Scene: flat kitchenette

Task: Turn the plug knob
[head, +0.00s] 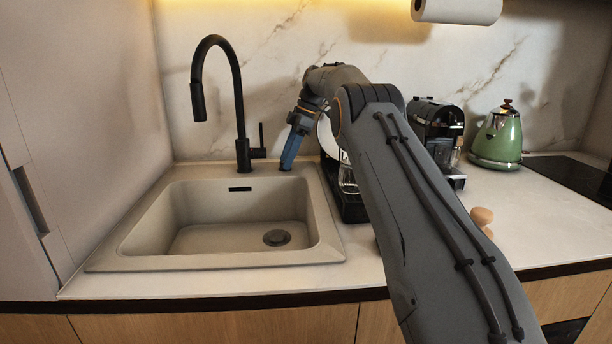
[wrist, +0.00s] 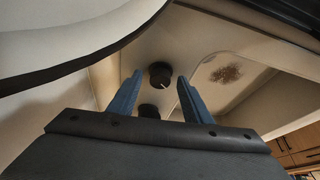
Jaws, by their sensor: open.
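The plug knob (wrist: 160,74) is a small round black knob with a pale mark, on the light surface in the wrist view. My gripper (wrist: 159,78) is open, with its blue fingers on either side of the knob in that picture. I cannot tell whether the fingertips reach down around it, and no contact shows. In the head view my gripper (head: 287,164) points down at the back right corner of the sink (head: 325,232), right of the black faucet (head: 242,140). The knob is mostly hidden by the fingers there.
A black coffee machine with a glass jug (head: 347,180) stands close to the right of my gripper, partly behind my arm. Another black machine (head: 437,125) and a green kettle (head: 498,137) stand farther right. A second dark round part (wrist: 148,111) shows in the wrist view.

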